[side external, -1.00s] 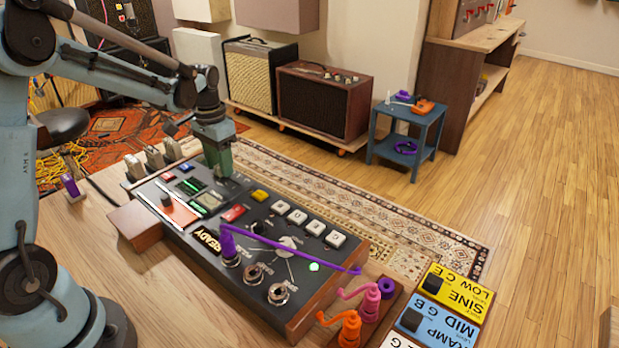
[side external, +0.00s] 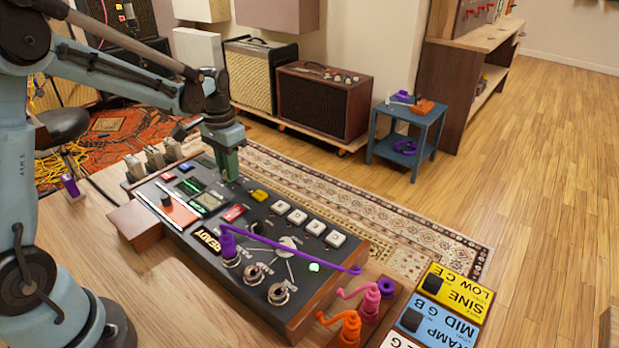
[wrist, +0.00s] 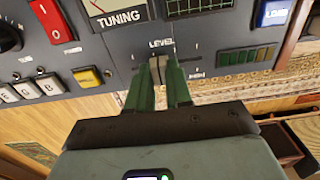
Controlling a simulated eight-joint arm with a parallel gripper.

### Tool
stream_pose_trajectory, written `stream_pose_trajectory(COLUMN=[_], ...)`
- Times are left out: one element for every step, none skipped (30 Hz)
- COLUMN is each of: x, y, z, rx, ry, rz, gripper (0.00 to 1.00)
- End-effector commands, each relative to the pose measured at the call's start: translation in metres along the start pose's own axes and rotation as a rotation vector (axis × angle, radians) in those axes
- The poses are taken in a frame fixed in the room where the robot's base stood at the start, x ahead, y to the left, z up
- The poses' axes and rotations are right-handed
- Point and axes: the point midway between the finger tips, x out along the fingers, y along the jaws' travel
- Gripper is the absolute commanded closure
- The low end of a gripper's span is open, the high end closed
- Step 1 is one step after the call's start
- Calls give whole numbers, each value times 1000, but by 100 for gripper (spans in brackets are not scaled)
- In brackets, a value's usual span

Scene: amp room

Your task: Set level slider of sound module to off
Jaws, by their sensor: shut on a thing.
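The sound module (side external: 318,255) is a dark panel with wooden ends on the bench. In the wrist view its level slider knob (wrist: 155,66), a small grey piece, sits just below the printed LEVEL label. My gripper (side external: 229,177) is over the module's far edge in the side view. In the wrist view its green fingers (wrist: 158,72) are closed around the knob, one on each side. Tick marks stand on both sides of the knob, and a small label at the right is too blurred to read surely. The fingers hide the knob in the side view.
A yellow button (side external: 259,196), white keys (side external: 298,217) and a red switch (side external: 233,213) are near my gripper. A purple cable (side external: 290,250) arches over the near panel. Yellow and blue modules (side external: 452,290) stand at the right.

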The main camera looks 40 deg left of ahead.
Motion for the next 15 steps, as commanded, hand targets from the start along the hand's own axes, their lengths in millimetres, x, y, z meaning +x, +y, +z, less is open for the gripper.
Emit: stream_pose_trajectory(x=[0, 0, 0, 0, 0, 0, 0, 0, 0, 0, 0, 0, 0, 0, 0], y=[12, 18, 24, 27, 30, 33, 34, 35, 36, 36, 36, 36, 37, 37, 37], z=[-1, -1, -1, 0, 0, 0, 0, 0, 0, 0, 0, 0, 0, 0, 0], rx=[7, 7, 6, 6, 5, 4, 3, 2, 2, 2, 2, 2, 2, 3, 3], ry=[1, 1, 1, 1, 1, 1, 1, 1, 1, 1, 1, 1, 1, 1, 0], rz=[1, 1, 1, 1, 1, 1, 1, 1, 2, 3, 4, 5, 6, 6, 7], gripper=[100, 100, 100, 100, 100, 100, 100, 100, 100, 100, 100, 100, 100, 100, 100])
